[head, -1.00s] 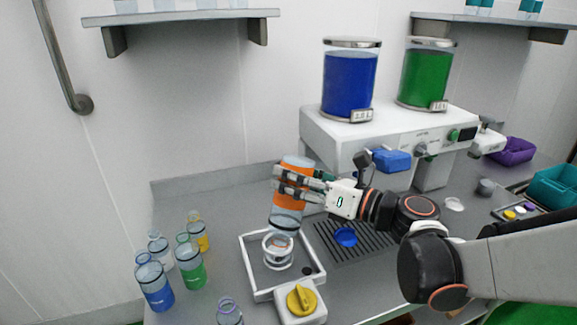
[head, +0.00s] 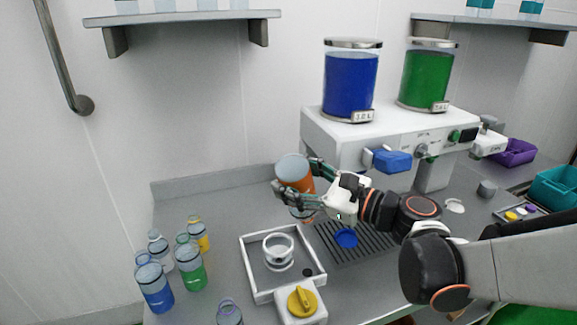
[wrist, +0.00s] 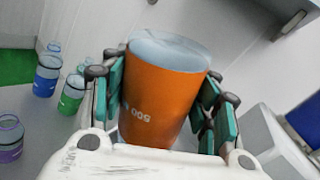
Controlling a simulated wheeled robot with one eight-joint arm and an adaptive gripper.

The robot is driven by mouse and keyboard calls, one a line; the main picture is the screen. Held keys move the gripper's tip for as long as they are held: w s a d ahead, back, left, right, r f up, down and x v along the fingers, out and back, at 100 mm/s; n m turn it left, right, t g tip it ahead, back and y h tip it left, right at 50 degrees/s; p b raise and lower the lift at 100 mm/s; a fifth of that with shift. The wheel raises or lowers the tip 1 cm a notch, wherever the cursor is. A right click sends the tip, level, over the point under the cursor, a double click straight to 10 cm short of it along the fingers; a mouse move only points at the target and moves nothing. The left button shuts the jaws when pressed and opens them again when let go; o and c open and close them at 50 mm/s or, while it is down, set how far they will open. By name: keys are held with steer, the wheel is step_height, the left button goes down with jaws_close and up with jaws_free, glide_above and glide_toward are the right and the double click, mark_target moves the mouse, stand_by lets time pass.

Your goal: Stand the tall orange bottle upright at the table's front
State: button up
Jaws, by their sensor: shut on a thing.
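The tall orange bottle (head: 304,183) is in my gripper (head: 300,186), held above the counter near the machine's drip grate. It is tilted, with one pale end facing up toward the head camera. In the wrist view the orange bottle (wrist: 160,98) fills the space between the green-padded fingers of my gripper (wrist: 168,105), which press on both its sides. Its lower part is partly hidden by the fingers and the gripper's body.
Several small bottles, including a blue one (head: 155,287) and a green one (head: 190,265), stand at left. The white dispenser (head: 330,135) stands behind.

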steer(key=shift+n, duration=0.9)
steer(key=shift+n, duration=1)
steer(key=n, duration=0.4)
steer(key=n, duration=0.4)
steer(key=shift+n, duration=1)
